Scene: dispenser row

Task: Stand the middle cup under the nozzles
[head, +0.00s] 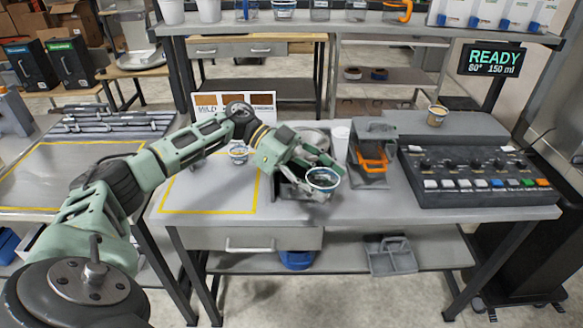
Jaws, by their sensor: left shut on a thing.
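A similar small cup (238,153) stands further left, beside my forearm. I cannot make out the nozzles for certain. My right gripper is not in view.
A grey holder with an orange handle (372,158) stands right of the held cup. A control panel with knobs and coloured buttons (475,172) fills the right side. A white cup (340,140) stands behind the gripper. The yellow-outlined area (205,195) is mostly clear. A screen (492,60) reads READY.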

